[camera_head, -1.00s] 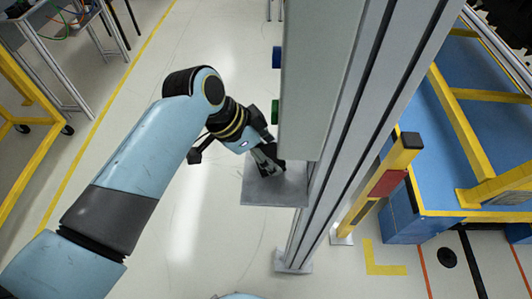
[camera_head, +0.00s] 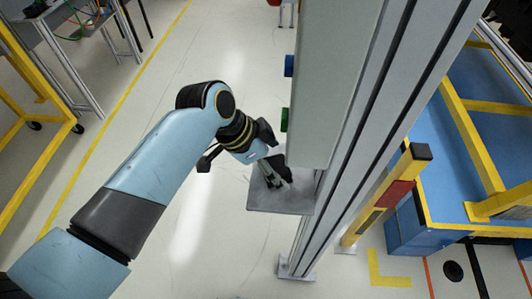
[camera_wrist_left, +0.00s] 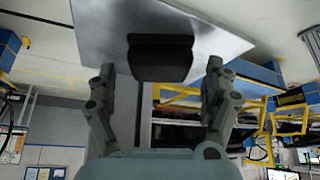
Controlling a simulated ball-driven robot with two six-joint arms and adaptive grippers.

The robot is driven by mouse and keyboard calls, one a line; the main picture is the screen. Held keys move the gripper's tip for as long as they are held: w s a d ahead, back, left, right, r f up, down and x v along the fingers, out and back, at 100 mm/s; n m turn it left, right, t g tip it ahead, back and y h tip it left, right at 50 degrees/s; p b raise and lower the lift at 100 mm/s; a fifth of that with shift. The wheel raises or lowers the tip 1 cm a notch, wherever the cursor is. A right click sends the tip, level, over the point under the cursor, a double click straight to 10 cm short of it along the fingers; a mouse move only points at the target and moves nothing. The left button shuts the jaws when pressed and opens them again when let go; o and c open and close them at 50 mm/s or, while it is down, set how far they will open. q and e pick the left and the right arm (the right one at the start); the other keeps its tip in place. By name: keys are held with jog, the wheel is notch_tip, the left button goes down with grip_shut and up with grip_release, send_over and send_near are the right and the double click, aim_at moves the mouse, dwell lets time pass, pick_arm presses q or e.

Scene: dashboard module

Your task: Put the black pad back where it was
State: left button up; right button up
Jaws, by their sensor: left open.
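The black pad (camera_wrist_left: 160,58) shows in the left wrist view as a dark block against the grey metal plate (camera_wrist_left: 98,22). My left gripper (camera_wrist_left: 160,72) is open, with one finger on each side of the pad and visible gaps between. In the head view the left gripper (camera_head: 275,180) is over the grey plate (camera_head: 290,203), at the foot of the grey panel. There I cannot tell the pad apart from the dark gripper parts. My right gripper is not in view.
The tall grey panel (camera_head: 334,85) and its metal post (camera_head: 365,130) stand right beside the gripper. A blue button (camera_head: 289,65) and a green button (camera_head: 284,119) are on the panel's left side.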

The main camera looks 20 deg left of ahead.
pick_arm(q)
jog(key=v, duration=1.1)
jog(key=shift+s+a+r, duration=0.2)
jog(key=shift+r, duration=0.05)
jog(key=w+a+f+n+t+y, duration=0.4)
jog(key=a+f+n, duration=0.3)
jog(key=f, duration=0.3)
jog(key=s+a+f+n+g, duration=0.1)
jog(key=s+a+f+g, duration=0.15)
jog(key=s+f, duration=0.75)
jog(key=s+a+f+g, duration=0.1)
jog(key=s+f, duration=0.5)
jog(key=s, duration=0.3)
jog(key=s+a+f+n+g+y, duration=0.1)
jog(key=s+f, duration=0.5)
jog(key=s, duration=0.3)
jog(key=s+a+f+n+g, duration=0.1)
jog(key=s+a+f, duration=0.1)
jog(key=s+f, duration=0.4)
jog(key=s, duration=0.4)
jog(key=shift+f+g, duration=0.35)
jog(key=shift+f, duration=0.05)
jog(key=shift+a, duration=0.15)
